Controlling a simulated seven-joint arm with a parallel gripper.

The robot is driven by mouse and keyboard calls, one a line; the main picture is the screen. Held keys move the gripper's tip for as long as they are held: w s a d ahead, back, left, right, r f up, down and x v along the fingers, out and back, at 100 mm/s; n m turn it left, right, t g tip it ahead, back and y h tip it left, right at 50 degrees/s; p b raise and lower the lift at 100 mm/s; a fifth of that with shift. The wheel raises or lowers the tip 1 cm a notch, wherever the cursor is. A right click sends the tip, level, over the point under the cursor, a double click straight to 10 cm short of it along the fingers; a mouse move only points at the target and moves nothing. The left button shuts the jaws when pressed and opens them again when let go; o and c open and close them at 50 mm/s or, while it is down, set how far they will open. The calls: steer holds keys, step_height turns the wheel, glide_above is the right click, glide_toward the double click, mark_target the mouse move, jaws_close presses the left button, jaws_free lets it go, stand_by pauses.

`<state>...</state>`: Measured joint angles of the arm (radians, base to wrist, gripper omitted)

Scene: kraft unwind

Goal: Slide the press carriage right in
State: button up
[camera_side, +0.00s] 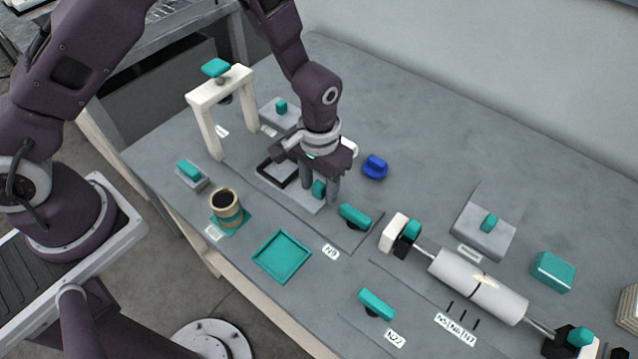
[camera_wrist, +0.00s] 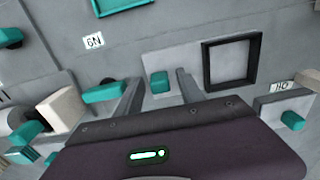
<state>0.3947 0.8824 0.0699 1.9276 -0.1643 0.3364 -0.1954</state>
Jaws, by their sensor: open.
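The press carriage appears to be the light grey sliding plate (camera_side: 300,201) with a black square frame (camera_side: 270,176) and a teal knob (camera_side: 319,188). In the wrist view the plate (camera_wrist: 190,60), black frame (camera_wrist: 206,66) and knob (camera_wrist: 160,82) show clearly. The white press arch (camera_side: 222,84) with a teal top handle (camera_side: 216,67) stands behind and to the left of it. My gripper (camera_side: 320,194) is open and low, with its fingers at either side of the knob. In the wrist view (camera_wrist: 158,92) the knob sits between the fingers with gaps; no contact is visible.
A teal tray (camera_side: 282,257) and a tan cup (camera_side: 227,206) are near the front edge. Teal handles (camera_side: 355,215) (camera_side: 376,303) and a white roller (camera_side: 478,286) lie to the right. A blue knob (camera_side: 375,167) is just behind my gripper.

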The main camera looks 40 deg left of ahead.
jaws_close()
stand_by(1.3)
